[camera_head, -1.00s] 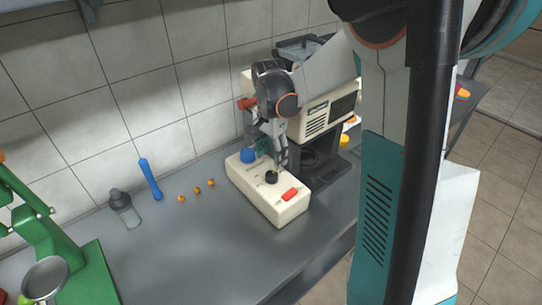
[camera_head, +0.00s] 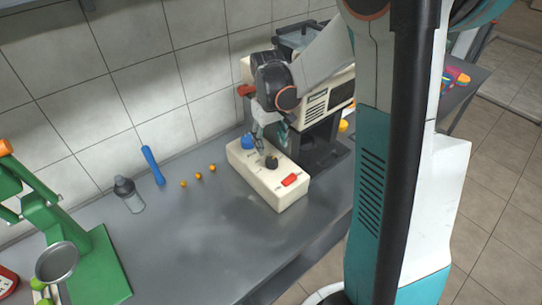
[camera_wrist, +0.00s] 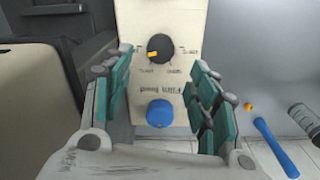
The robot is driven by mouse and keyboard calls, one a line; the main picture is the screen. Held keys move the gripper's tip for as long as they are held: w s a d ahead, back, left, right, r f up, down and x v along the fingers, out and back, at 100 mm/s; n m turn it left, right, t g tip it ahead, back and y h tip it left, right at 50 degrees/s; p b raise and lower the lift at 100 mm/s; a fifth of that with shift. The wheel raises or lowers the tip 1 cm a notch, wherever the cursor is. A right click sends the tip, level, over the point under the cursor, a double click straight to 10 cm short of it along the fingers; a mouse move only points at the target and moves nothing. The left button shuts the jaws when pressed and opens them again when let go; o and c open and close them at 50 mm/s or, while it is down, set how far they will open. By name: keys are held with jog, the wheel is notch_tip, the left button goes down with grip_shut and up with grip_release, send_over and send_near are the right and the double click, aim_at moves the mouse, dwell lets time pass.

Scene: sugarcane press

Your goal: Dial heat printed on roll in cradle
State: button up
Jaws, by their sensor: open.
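A cream control box (camera_head: 262,184) stands on the grey counter. It carries a black dial (camera_head: 271,161), a blue knob (camera_head: 248,142) and a red switch (camera_head: 290,180). No roll in a cradle can be clearly made out.
A cream machine with vents (camera_head: 328,98) stands right behind the box. A green press (camera_head: 80,255) is at far left. The counter's middle is clear.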

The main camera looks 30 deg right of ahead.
aim_at(271, 159)
notch_tip(271, 159, down, 8)
jog(key=b, duration=0.2)
jog(key=shift+d+r+b, duration=0.1)
jog(key=shift+r+b, duration=0.15)
jog(key=shift+b, duration=0.05)
jog(key=c, duration=1.1)
